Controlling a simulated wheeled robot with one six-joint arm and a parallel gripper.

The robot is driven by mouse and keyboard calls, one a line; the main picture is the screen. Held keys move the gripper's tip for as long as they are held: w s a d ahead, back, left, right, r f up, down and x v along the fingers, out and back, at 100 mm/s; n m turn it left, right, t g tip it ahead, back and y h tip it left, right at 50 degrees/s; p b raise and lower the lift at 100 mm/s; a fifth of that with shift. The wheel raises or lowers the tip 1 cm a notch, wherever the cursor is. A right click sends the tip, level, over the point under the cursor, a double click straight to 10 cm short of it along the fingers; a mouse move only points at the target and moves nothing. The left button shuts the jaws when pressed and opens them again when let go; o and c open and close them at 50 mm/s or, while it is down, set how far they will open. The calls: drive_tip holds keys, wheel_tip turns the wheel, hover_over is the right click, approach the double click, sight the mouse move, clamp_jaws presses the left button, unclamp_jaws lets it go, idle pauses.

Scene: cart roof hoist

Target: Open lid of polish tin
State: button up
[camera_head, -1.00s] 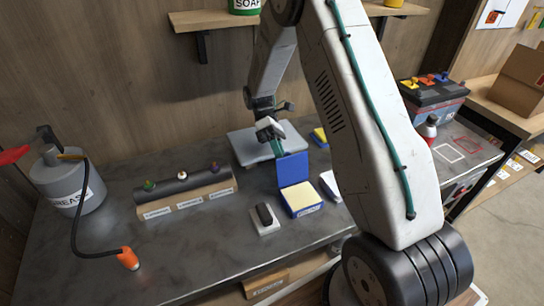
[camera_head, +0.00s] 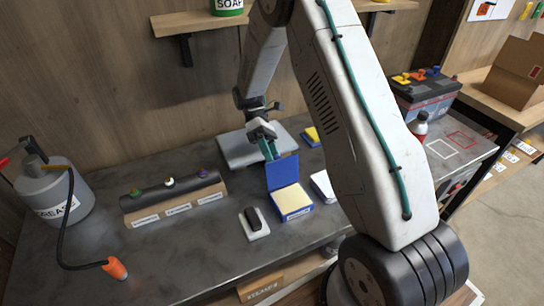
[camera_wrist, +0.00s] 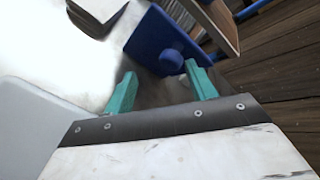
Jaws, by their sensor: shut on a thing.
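The polish tin (camera_head: 292,203) is a blue box with a cream filling, standing on the grey bench in the middle of the head view. Its blue lid (camera_head: 283,174) stands raised at the tin's back edge, showing its inner face. In the wrist view the lid (camera_wrist: 150,40) shows with a round blue knob (camera_wrist: 172,62) on it. My gripper (camera_head: 270,150) is behind the lid's top in the head view, with teal fingers partly hidden.
A black-topped brush (camera_head: 254,222) lies left of the tin, and a white item (camera_head: 324,187) lies right of it. A grey plate (camera_head: 228,153) lies behind. A dark rail with coloured knobs (camera_head: 172,193) and a grease can (camera_head: 62,195) stand left.

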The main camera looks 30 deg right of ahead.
drive_tip(key=v, duration=0.7)
drive_tip(key=shift+w+r, duration=0.1)
drive_tip(key=shift+w, duration=0.15)
drive_tip(key=shift+s+f+m, duration=0.8)
drive_tip(key=shift+f+m, duration=0.25)
drive_tip(key=shift+m, duration=0.15)
drive_tip(key=s+a+r+m+t, duration=0.2)
drive_tip(key=s+r+t, duration=0.4)
drive_tip(key=s+r, duration=0.4)
drive_tip(key=s+a+r+m+t+h, duration=0.1)
drive_tip(key=s+r+m+t, duration=0.4)
drive_tip(key=s+r, duration=0.6)
drive_tip(key=s+a+t, duration=0.1)
drive_tip(key=s+t, duration=0.1)
drive_tip(key=s, duration=0.5)
drive_tip(key=shift+s+t, duration=0.3)
drive_tip(key=shift+s, duration=0.05)
